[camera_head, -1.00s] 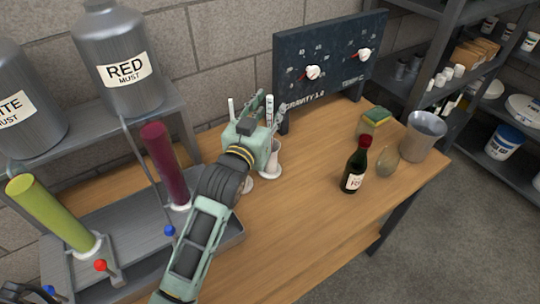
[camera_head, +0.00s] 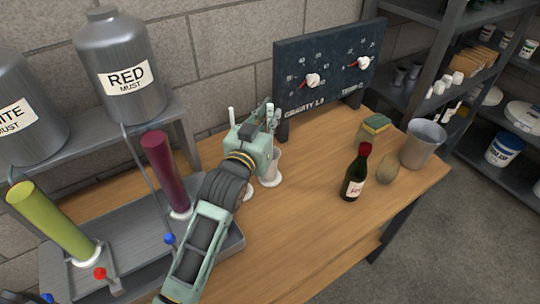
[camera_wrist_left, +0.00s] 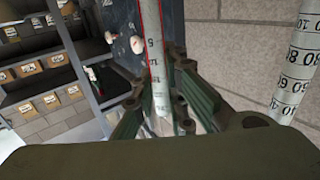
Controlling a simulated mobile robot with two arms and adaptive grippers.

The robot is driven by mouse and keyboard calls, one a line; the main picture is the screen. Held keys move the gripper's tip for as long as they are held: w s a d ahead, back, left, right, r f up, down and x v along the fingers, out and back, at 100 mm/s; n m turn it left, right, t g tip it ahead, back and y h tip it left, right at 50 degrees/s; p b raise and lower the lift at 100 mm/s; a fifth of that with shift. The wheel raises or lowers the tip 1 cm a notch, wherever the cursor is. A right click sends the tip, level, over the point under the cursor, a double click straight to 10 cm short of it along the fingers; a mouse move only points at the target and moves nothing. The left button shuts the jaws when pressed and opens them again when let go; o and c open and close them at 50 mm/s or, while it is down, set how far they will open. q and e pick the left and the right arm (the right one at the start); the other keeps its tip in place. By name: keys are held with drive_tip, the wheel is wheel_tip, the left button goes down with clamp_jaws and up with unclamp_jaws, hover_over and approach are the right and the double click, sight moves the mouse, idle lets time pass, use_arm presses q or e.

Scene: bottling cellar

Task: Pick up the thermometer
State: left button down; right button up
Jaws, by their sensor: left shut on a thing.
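In the left wrist view, the thermometer (camera_wrist_left: 154,45) is a pale, slim tube with a red line and dark scale marks. It stands between the fingers of my left gripper (camera_wrist_left: 162,108), which are shut on it. In the head view my left gripper (camera_head: 268,117) is at the back of the wooden table, in front of the gauge board, and mostly hides the thermometer. A pale holder (camera_head: 271,170) stands below the gripper. I cannot tell whether the thermometer's lower end is still inside it. My right gripper does not show.
A second scaled tube (camera_wrist_left: 298,65) stands right of the gripper in the wrist view. The gauge board (camera_head: 325,65) is close behind. The table's front middle (camera_head: 300,235) is clear.

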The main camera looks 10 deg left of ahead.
use_arm(q)
wheel_tip(320, 180, up, 18)
idle(0.6)
drive_tip(key=c, duration=2.4)
unclamp_jaws()
clamp_jaws()
drive_tip(key=shift+r, duration=0.1)
